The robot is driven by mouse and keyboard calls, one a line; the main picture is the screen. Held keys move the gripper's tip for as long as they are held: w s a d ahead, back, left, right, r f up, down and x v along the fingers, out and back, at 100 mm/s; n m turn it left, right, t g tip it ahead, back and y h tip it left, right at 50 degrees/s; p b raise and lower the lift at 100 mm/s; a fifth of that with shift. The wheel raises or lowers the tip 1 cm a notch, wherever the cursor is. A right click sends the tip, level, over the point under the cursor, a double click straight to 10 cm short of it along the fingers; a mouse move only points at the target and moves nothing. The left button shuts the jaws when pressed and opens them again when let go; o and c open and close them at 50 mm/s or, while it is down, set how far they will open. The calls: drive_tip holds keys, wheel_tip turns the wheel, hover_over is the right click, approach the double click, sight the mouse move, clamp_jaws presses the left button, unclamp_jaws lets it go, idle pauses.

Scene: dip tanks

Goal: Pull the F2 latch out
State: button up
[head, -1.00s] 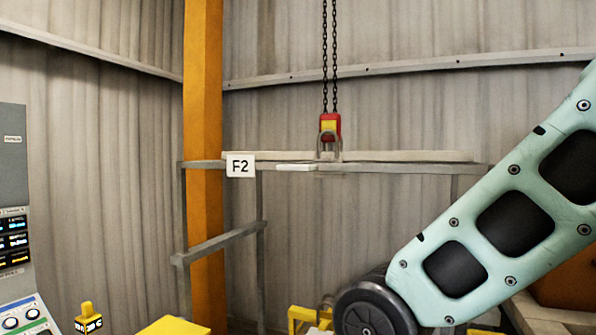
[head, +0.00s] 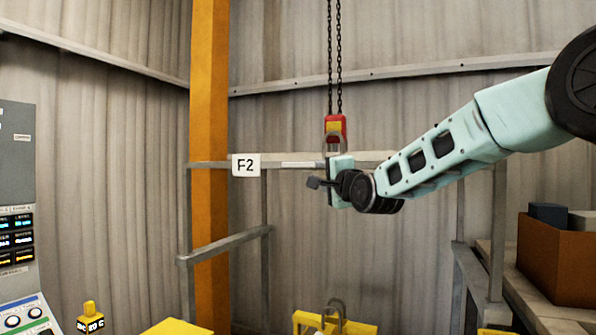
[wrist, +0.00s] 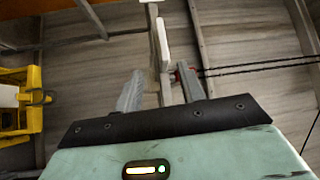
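The F2 sign (head: 246,165) hangs at the left part of a pale horizontal rail (head: 380,157). Just right of it is a small white bar (head: 298,164), which looks like the F2 latch; it also shows in the wrist view (wrist: 161,42), ahead of my fingers. My gripper (head: 320,184) is at the rail, just right of and below the white bar, partly covering the rail. In the wrist view my gripper (wrist: 160,84) has its two fingers well apart, with the rail seen between them. I cannot tell whether either finger touches anything.
A red and yellow hoist block (head: 335,127) hangs on chains right above my gripper. An orange post (head: 209,200) stands left of the sign. A control panel (head: 16,240) is at far left, a brown box (head: 556,258) at right. Yellow equipment (head: 345,326) is below.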

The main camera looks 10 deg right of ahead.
sight(300, 165)
drive_tip(key=p+x, duration=0.2)
drive_tip(key=x, duration=0.3)
drive_tip(key=p+x, duration=0.3)
drive_tip(key=x, duration=0.2)
drive_tip(key=p+x, duration=0.3)
drive_tip(key=x, duration=0.3)
drive_tip(key=shift+d+r, duration=0.15)
drive_tip(key=shift+r, duration=0.15)
drive_tip(key=shift+w+p, duration=0.4)
drive_tip(key=shift+w, duration=0.3)
clamp_jaws()
